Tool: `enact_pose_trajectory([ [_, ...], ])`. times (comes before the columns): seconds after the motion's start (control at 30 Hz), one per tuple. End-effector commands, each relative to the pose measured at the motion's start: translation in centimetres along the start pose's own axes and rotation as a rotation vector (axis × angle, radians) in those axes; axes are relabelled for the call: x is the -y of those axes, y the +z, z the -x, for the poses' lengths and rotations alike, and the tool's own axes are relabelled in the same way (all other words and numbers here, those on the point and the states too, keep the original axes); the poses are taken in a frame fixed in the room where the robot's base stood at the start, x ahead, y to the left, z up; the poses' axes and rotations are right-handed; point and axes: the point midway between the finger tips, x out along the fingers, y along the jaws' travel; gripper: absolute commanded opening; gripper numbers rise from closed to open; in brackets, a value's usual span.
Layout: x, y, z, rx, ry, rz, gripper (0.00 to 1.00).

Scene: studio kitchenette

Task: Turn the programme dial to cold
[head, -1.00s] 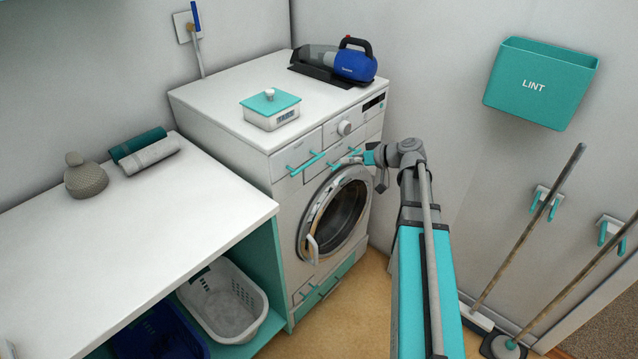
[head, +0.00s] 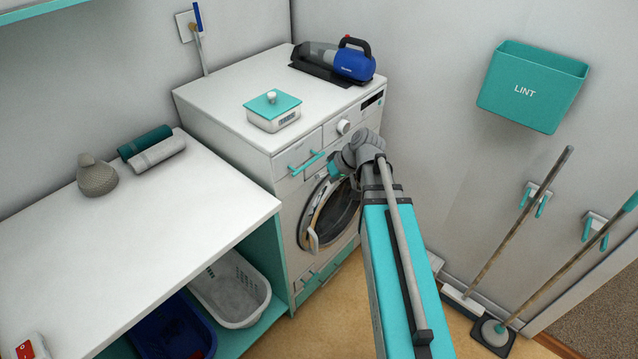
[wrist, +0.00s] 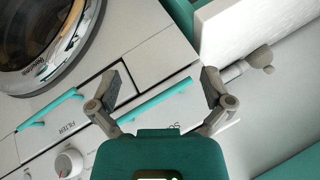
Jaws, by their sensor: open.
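The programme dial (head: 343,126) is a round white knob on the washing machine's front panel (head: 362,113). In the wrist view the dial (wrist: 68,163) is at the lower left, seen upside down, and its setting cannot be read. My gripper (wrist: 160,78) is open and empty, with its fingers spread in front of the drawer fronts, to one side of the dial. In the head view my gripper (head: 334,168) is mostly hidden by my wrist, below the dial. Nothing touches the dial.
A teal drawer handle (wrist: 155,97) lies between my fingers' sides in the wrist view; another handle (wrist: 48,110) is nearer the dial. The round door (head: 330,208) is below. A lidded box (head: 272,112) and hand vacuum (head: 345,62) stand on top.

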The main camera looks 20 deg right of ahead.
Motion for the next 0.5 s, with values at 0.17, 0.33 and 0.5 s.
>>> enact_pose_trajectory([
  [0.17, 2.0, 1.1, 0.5, 0.08, 0.059, -0.039, 1.0],
  [0.33, 3.1, 2.0, 0.8, 0.139, 0.114, -0.073, 1.0],
  [0.5, 3.7, 2.6, 0.9, 0.171, 0.15, -0.095, 1.0],
])
